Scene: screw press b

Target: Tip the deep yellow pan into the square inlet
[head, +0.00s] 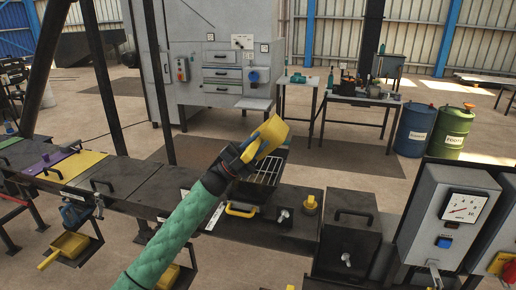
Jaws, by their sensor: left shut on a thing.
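The deep yellow pan (268,134) is in my left gripper (246,152), raised above the bench. It looks tilted, and I cannot see into it or tell what it holds. My left gripper is shut on it, at the end of the green-sleeved arm. My right gripper is not in view.
A yellow handle (241,211) sits at the inlet's front. A small yellow knob (311,204) and a dark lidded box (349,228) stand to the right, before a grey gauge box (447,215). Another yellow pan (66,246) rests low at the left. Dark posts rise at the left.

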